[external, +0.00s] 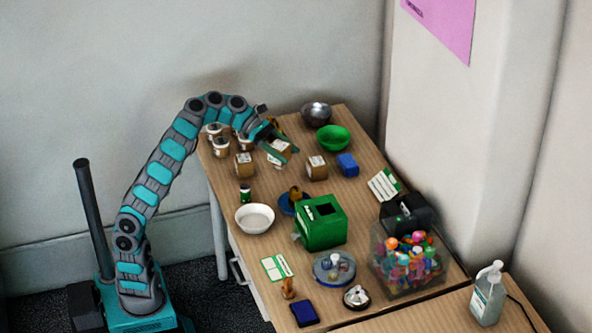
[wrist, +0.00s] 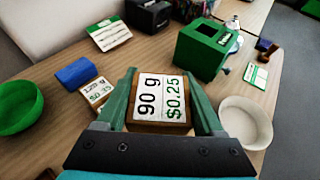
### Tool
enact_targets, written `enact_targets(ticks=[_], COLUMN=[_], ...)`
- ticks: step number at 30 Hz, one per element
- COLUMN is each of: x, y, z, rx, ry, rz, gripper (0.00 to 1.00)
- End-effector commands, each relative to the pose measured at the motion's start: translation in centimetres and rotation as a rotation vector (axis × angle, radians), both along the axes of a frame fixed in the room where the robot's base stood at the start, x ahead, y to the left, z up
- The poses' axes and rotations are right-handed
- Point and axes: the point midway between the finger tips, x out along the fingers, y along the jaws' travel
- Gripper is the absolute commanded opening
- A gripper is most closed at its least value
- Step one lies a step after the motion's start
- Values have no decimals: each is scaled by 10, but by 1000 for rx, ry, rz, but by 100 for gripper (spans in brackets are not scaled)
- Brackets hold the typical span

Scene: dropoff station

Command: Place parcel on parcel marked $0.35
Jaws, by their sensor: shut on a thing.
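My gripper (wrist: 163,102) is shut on a brown parcel (wrist: 158,128) with a white label reading 90 g, $0.25. In the external view my gripper (external: 281,148) holds this parcel (external: 279,158) over the far part of the table. The parcel marked $0.35 (wrist: 97,92) is left of and beyond the held one in the wrist view. It is a brown box with a white top label and stands apart from my gripper. In the external view it appears as the box (external: 317,168) next to the blue block.
The blue block (external: 347,164) and green bowl (external: 334,138) are close to the $0.35 parcel. Another parcel (external: 245,166) and white cups (external: 221,147) stand to the left. A green box (external: 320,226) and white bowl (external: 255,218) stand nearer the front.

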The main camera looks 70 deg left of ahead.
Motion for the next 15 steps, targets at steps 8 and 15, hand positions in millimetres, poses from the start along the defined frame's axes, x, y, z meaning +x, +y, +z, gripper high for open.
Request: enact_targets(ticks=[8, 15], x=[-19, -16], y=[4, 4], z=[7, 9], rx=[-1, -1], ry=[1, 2], rz=[131, 157], gripper=[12, 12])
